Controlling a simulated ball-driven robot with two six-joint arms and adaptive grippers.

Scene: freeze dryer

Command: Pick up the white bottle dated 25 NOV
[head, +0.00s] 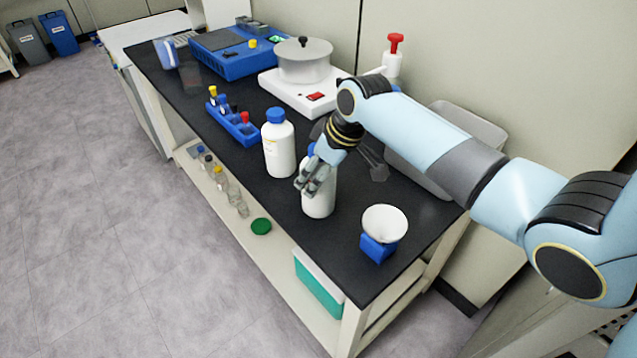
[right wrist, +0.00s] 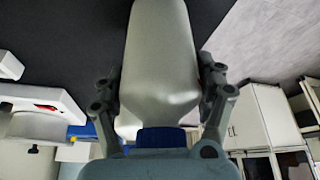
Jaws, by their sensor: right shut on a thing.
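Two white bottles with blue caps stand on the black bench top. The nearer bottle (head: 319,201) is partly hidden behind my right gripper (head: 316,178), which is shut on it from above and beside its upper part. In the right wrist view the white bottle (right wrist: 160,65) fills the middle, between the gripper's fingers (right wrist: 160,110), with its blue cap (right wrist: 162,137) toward the palm. The other white bottle (head: 279,148) stands to the left and has a label too small to read. No date is legible on either. My left gripper is out of view.
A blue tube rack (head: 236,128) stands left of the bottles. A white bowl on a blue base (head: 379,247) stands near the front right. A white hotplate with a pot (head: 303,62) and a grey bin (head: 465,120) are behind.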

